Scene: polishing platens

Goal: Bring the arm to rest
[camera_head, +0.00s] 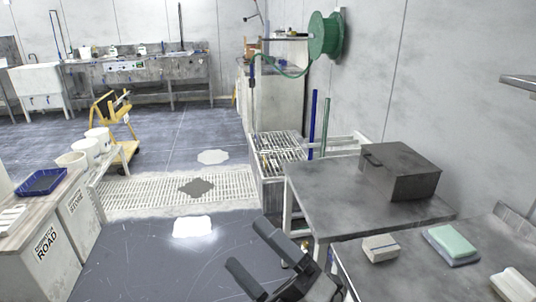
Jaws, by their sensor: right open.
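My right gripper (247,243) shows at the bottom centre of the head view. Its two dark fingers are spread apart with nothing between them. It is over the dark floor, to the left of the near bench's edge, and touches nothing that I can see. Only the end of that arm shows; the rest is out of the picture. My left gripper and arm are not in view.
A grey table (309,184) with a dark metal box (410,172) stands right of the gripper. The near bench (400,283) holds a beige block (380,248) and green pad (452,241). A counter with a blue tray (42,181) is left. Open floor lies between.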

